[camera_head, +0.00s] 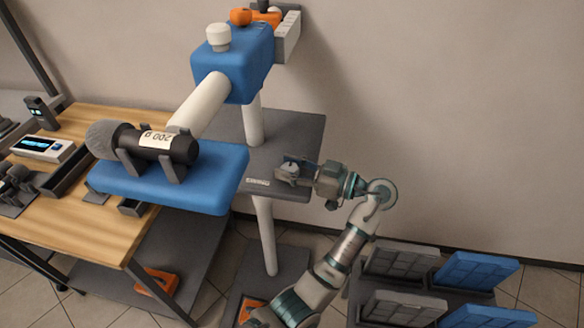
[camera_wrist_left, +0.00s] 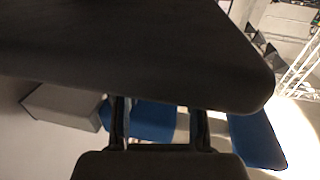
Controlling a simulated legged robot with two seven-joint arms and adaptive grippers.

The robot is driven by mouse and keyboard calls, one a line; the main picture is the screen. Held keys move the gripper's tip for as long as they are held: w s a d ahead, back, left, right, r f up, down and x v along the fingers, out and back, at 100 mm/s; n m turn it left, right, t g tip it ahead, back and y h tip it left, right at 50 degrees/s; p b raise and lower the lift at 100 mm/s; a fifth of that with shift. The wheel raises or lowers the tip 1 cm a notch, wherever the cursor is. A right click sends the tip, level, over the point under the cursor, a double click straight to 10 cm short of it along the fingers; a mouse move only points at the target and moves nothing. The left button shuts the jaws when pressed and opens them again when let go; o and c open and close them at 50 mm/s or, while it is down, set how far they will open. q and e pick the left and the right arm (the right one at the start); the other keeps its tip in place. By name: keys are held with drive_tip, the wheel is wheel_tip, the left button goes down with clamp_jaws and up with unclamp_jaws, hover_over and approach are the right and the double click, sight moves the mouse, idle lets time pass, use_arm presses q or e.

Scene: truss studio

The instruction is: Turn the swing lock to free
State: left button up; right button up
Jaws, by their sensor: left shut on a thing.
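The swing lock appears to be the small grey knob (camera_head: 288,171) at the right side of the dark grey plate (camera_head: 300,128), though the gripper partly hides it. A small label on the plate's front edge is too small to read. My left gripper (camera_head: 296,172) reaches in from the right, closed around the knob. In the left wrist view the two fingers (camera_wrist_left: 160,128) point at blue and white parts, and a large dark shape covers the upper half. The knob's turned position cannot be told. My right gripper is not in view.
A blue head block (camera_head: 233,65) with a white knob (camera_head: 218,37) and orange knob (camera_head: 241,17) stands on the white post. A blue tray (camera_head: 215,188) cradles a black microphone (camera_head: 155,143). A wooden bench (camera_head: 98,225) is left; grey and blue bins (camera_head: 475,270) stand lower right.

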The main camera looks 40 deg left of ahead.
use_arm(q)
drive_tip(key=o, duration=1.2)
drive_tip(key=shift+w+f, duration=0.1)
drive_tip(key=shift+w, duration=0.05)
drive_tip(key=shift+c, duration=0.2)
drive_tip(key=shift+w+d, duration=0.15)
drive_tip(key=shift+d, duration=0.25)
drive_tip(key=v, duration=0.6)
drive_tip(key=shift+w+d, duration=0.2)
drive_tip(key=shift+d, duration=0.1)
